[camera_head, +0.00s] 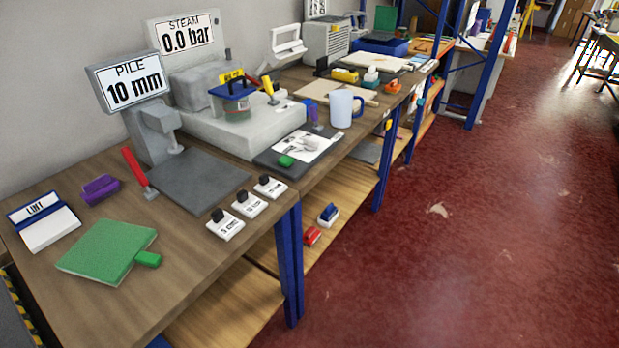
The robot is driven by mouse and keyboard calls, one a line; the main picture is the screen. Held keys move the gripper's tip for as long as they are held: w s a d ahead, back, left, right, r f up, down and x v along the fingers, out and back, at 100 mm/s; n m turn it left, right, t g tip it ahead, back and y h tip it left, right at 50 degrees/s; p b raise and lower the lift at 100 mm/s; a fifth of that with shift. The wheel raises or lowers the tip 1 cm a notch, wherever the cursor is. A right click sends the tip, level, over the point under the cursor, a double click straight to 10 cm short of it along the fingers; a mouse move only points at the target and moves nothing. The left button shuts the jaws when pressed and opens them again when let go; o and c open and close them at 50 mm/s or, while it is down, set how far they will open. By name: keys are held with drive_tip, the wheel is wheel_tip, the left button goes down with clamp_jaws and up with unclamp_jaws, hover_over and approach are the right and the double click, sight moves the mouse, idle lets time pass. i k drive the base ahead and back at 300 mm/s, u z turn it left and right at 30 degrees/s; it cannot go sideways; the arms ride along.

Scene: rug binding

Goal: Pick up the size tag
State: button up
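I cannot tell for sure which thing is the size tag; no label here reads as one. Several small things lie on the near bench. Three small white blocks with black tops and print too small to read stand in a row at its front edge: a left one (225,224), a middle one (249,203) and a right one (270,186). A small green piece (286,161) lies on a dark board with a white sheet. A green flat pad (108,250) with a green tab (148,259) lies at the near left. My gripper is not in view.
The wooden bench (180,290) holds a PILE 10 mm gauge (128,82), a STEAM 0.0 bar unit (187,35), a LINT box (45,224), a purple block (100,189) and a white mug (342,108). Blue posts (288,262) support it. Red floor (470,250) at right is open.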

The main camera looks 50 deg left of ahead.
sight(249, 205)
drive_tip(key=z, duration=0.1)
drive_tip(key=i, duration=0.75)
drive_tip(key=u, duration=3.1)
drive_tip(key=i, duration=0.65)
drive_tip(key=z, duration=0.05)
drive_tip(key=k, duration=0.55)
drive_tip(key=u, duration=0.1)
